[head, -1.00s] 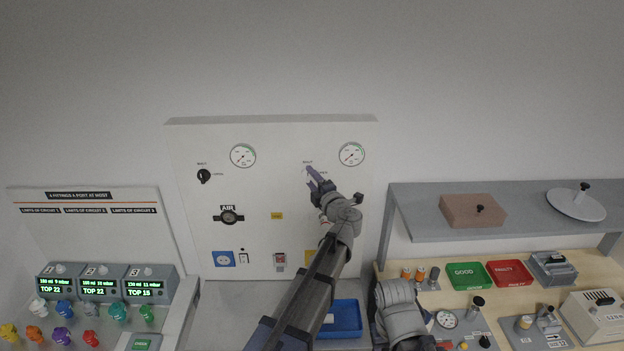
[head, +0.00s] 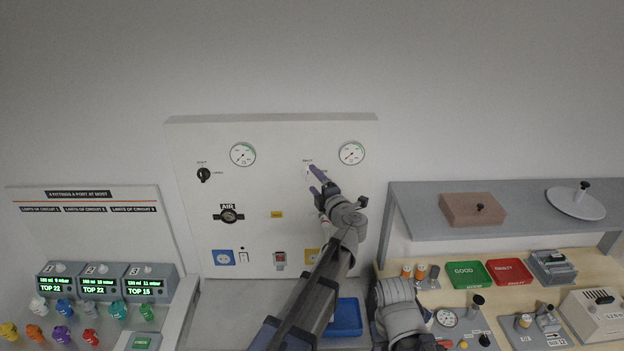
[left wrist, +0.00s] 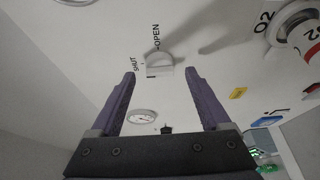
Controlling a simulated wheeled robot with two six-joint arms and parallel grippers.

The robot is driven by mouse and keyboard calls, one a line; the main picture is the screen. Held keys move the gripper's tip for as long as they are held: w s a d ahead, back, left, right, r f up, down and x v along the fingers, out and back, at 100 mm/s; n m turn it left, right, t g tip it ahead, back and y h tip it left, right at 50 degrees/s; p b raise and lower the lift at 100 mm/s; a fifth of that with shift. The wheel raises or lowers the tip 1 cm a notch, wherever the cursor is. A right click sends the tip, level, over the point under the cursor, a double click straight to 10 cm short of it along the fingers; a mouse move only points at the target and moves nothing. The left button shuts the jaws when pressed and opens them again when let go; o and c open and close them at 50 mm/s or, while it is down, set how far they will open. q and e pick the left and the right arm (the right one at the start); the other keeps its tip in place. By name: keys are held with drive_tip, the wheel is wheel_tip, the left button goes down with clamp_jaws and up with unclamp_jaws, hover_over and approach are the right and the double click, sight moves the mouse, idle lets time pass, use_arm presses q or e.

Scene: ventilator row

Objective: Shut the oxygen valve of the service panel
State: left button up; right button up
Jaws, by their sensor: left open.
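The service panel (head: 265,190) is a pale board on the wall. A small light knob (head: 307,170), partly hidden by my left gripper, sits at its upper right. In the left wrist view the knob (left wrist: 158,62) is white, with the words SHUT and OPEN beside it; I cannot tell which one it points to. My left gripper (head: 320,178) is open in front of the panel. In the left wrist view, its purple fingers (left wrist: 160,74) spread on either side below the knob, apart from it. An O2 fitting (left wrist: 292,25) shows at right. My right gripper is not seen.
Two gauges (head: 243,155) (head: 351,153), a black selector knob (head: 203,175) and an AIR fitting (head: 229,216) are on the panel. A blue tray (head: 345,318) lies below. A grey shelf (head: 440,218) stands at right. The wall above is clear.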

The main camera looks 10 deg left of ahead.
use_arm(q)
drive_tip(key=v, duration=0.5)
drive_tip(key=shift+s+d, duration=0.1)
drive_tip(key=shift+s, duration=0.1)
